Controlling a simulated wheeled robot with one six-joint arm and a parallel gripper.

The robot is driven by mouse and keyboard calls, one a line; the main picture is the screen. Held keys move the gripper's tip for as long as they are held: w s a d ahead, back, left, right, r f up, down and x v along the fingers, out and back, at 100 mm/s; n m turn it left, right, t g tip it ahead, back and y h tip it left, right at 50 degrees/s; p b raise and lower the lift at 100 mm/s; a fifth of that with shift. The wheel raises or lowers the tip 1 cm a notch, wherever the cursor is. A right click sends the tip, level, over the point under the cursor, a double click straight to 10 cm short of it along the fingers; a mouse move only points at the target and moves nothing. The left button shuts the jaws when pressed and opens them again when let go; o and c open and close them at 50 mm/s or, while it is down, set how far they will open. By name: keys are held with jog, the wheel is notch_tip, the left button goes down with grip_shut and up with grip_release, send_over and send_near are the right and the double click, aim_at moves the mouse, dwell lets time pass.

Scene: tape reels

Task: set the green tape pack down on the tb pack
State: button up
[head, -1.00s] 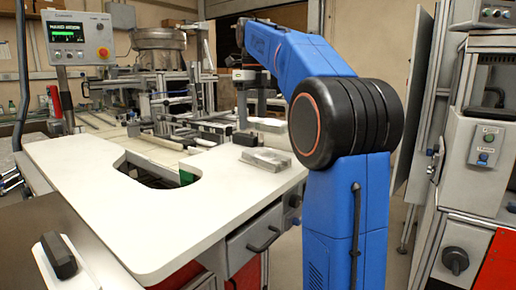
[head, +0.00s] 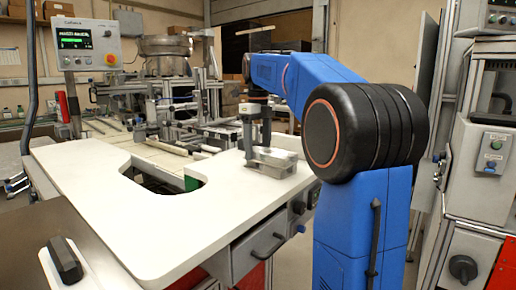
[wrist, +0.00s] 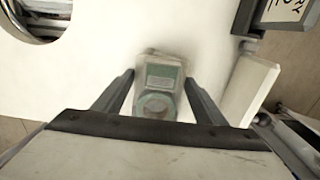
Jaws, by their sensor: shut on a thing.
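The green tape pack (wrist: 164,78), a small clear pack with a pale green label and a round ring, lies between the two fingers of my gripper (wrist: 158,77) in the wrist view. My gripper is shut on it. In the head view my gripper (head: 257,145) reaches down at the right end of the white worktop, at a grey block-like pack (head: 273,167). I cannot tell for sure whether this is the tb pack. The held pack hides what is directly beneath it, so contact cannot be told.
The white worktop (head: 130,215) has a rounded cutout (head: 155,182) at its back edge, left of my gripper. Its front part is clear. A drawer with a black handle (head: 268,248) is below. A control panel (head: 85,42) stands back left.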

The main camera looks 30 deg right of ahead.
jog(key=o, duration=1.2)
jog(key=shift+f, duration=0.1)
notch_tip(320, 180, up, 12)
jog(key=shift+r, duration=0.15)
